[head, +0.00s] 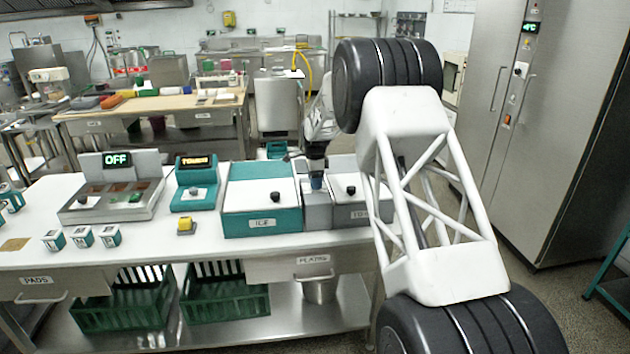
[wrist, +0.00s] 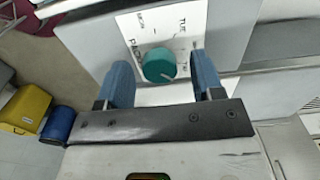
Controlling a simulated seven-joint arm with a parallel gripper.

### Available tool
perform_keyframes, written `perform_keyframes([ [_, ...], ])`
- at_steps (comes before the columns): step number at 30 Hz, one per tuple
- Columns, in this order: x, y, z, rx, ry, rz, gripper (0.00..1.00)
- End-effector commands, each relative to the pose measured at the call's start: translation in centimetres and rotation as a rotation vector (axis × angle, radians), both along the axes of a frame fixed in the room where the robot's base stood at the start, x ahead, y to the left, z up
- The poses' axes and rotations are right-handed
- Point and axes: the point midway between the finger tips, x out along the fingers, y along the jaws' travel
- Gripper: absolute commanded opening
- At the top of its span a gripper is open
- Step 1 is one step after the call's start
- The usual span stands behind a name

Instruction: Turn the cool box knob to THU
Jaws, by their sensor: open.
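A teal round knob (wrist: 158,66) sits on a white dial plate (wrist: 150,30) with day labels around it, on a grey box face, in the wrist view. The lettering is small and blurred, and I cannot tell which day the knob points to. My gripper (wrist: 160,62) is open, with one blue finger on each side of the knob and a gap on both sides. In the head view my gripper (head: 316,183) points down over the grey box (head: 317,214) right of the ICE box; the knob is hidden there.
The teal and white ICE box (head: 262,205) stands just left of my gripper, and another box (head: 350,200) stands just right. A teal device (head: 195,190) and a tray unit with an OFF display (head: 112,195) are farther left. Small cubes (head: 82,237) lie near the front edge.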

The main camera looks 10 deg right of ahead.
Motion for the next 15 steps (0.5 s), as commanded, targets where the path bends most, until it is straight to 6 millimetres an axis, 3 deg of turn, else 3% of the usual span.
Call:
perform_keyframes([
  [8,0.0,0.0,1.5,0.000,-0.001,0.000,0.61],
  [15,0.0,0.0,4.4,0.000,-0.001,0.000,0.61],
])
